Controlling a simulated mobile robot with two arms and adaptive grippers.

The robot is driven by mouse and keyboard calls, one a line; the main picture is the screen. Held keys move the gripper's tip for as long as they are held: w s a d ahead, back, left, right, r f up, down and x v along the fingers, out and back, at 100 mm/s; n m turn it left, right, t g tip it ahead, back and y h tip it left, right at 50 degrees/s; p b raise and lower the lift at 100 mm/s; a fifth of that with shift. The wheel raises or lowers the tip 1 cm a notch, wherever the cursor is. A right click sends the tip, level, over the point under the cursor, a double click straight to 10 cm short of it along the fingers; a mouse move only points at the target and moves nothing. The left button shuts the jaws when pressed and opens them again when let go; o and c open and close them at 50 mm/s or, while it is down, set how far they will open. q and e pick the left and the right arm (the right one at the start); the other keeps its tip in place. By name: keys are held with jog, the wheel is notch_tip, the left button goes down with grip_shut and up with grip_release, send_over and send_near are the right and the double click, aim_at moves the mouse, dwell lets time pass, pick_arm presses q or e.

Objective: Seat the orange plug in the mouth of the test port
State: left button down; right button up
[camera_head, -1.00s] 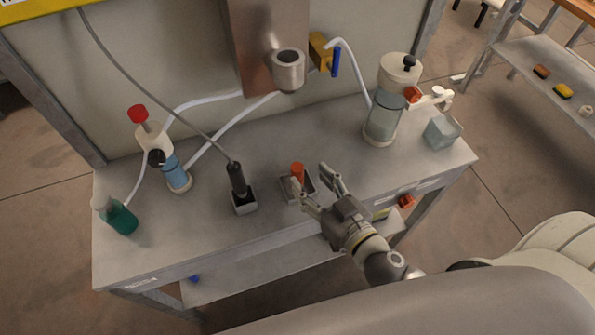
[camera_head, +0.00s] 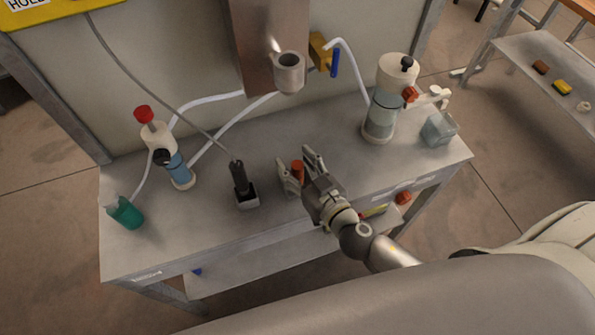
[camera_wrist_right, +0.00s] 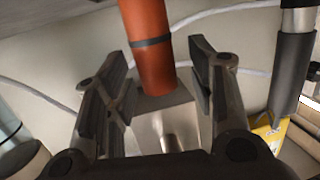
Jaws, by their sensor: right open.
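The orange plug (camera_head: 297,168) stands upright on the grey bench. In the right wrist view the orange plug (camera_wrist_right: 148,45) has a dark ring around it and lies between the two fingers, with a gap on each side. My right gripper (camera_head: 294,157) is open around the plug, not closed on it. The plug's small holder is mostly hidden behind the gripper. A grey cylinder with an open mouth, which looks like the test port (camera_head: 288,74), sticks out from the metal wall unit above. My left gripper is not in view.
A black-handled probe (camera_head: 241,180) with a cable stands in a small cup left of the plug. A clear canister (camera_head: 383,112) stands at the back right, a blue bottle (camera_head: 179,170) and green cup (camera_head: 126,213) at the left. Bare bench lies in front of the probe.

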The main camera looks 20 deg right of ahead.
jog(key=shift+c, duration=0.4)
grip_shut()
